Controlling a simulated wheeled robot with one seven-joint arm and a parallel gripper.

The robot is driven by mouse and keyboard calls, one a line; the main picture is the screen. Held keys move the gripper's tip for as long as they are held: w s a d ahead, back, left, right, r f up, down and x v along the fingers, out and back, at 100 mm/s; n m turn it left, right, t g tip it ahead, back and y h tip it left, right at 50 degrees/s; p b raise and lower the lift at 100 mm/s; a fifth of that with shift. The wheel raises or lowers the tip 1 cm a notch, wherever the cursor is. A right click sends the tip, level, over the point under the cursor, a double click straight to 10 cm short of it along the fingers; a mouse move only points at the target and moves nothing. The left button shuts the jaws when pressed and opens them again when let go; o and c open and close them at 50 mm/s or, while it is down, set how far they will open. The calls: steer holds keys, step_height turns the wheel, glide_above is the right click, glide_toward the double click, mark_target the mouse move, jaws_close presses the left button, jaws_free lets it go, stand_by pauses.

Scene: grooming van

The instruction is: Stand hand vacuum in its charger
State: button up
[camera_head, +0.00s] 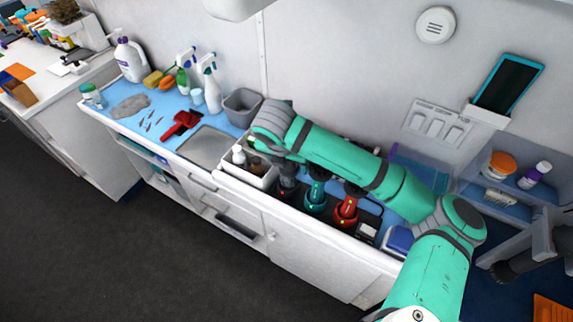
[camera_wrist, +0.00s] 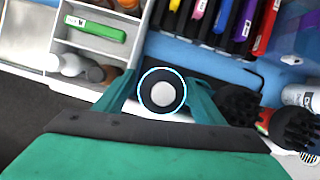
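My gripper (camera_wrist: 162,95) points down over the row of upright devices, just right of the white caddy; its teal fingers flank a round dark end with a pale blue ring and light centre (camera_wrist: 162,91). This looks like the end of the hand vacuum, seen end-on and held between the fingers; its lower body is hidden in the wrist view. In the head view a dark grey body (camera_head: 287,182) shows below my gripper (camera_head: 283,165). A teal device (camera_head: 316,197) and a red device (camera_head: 346,210) stand to its right on a dark base (camera_head: 369,213). I cannot make out which part is the charger.
The white caddy (camera_head: 236,174) with bottles is close on the left. A grey bin (camera_head: 242,106), spray bottles and a red tool (camera_head: 181,122) are farther left on the blue mat.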

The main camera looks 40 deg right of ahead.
steer(key=v, duration=1.2)
steer(key=shift+r, duration=0.15)
